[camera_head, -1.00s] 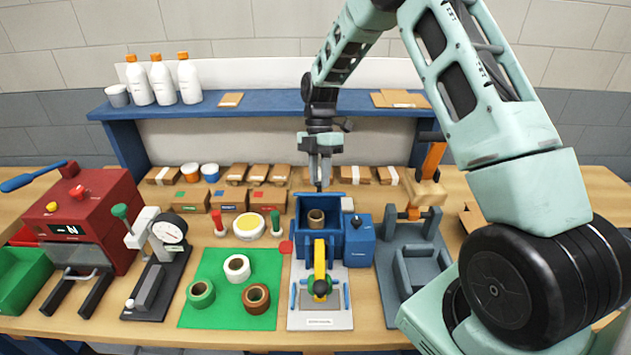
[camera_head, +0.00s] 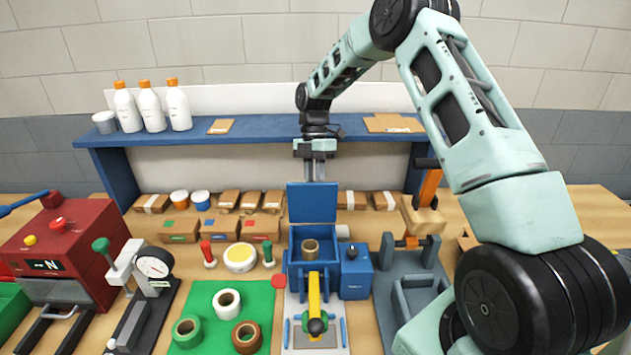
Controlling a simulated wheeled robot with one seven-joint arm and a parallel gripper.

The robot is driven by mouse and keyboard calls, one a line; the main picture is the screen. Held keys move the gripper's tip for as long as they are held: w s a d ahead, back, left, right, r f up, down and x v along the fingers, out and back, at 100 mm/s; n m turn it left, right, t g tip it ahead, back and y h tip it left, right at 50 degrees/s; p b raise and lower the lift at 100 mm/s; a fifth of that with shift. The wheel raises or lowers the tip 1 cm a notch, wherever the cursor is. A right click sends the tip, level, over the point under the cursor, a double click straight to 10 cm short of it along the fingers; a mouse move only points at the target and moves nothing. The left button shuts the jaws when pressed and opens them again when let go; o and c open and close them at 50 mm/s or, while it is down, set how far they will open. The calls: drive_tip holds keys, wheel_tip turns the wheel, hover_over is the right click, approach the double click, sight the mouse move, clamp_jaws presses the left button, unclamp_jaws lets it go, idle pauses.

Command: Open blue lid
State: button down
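The blue lid (camera_head: 312,203) stands raised, about upright, at the back of a blue box (camera_head: 294,262). The box is open towards me, and a brown roll (camera_head: 310,249) shows inside it. My gripper (camera_head: 314,181) points down at the lid's top edge. Its fingertips end at or behind that edge, so I cannot tell whether they touch the lid. The fingers look close together, but they are too small to tell whether they are open or shut.
A yellow lever (camera_head: 314,290) with a dark knob is in front of the box. A green mat (camera_head: 207,298) with several rolls lies to the left, and a grey fixture (camera_head: 415,295) stands to the right. A blue shelf (camera_head: 235,137) with bottles runs behind.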

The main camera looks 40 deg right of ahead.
drive_tip(key=shift+a+f, duration=0.55)
drive_tip(key=shift+f, duration=0.05)
drive_tip(key=c, duration=1.2)
unclamp_jaws()
drive_tip(key=shift+w+a+f, duration=0.1)
drive_tip(key=shift+w, duration=0.1)
drive_tip(key=shift+s, duration=0.1)
drive_tip(key=shift+d, duration=0.2)
drive_tip(key=b+v, duration=0.3)
drive_tip(key=v, duration=1.5)
drive_tip(key=shift+b, duration=0.3)
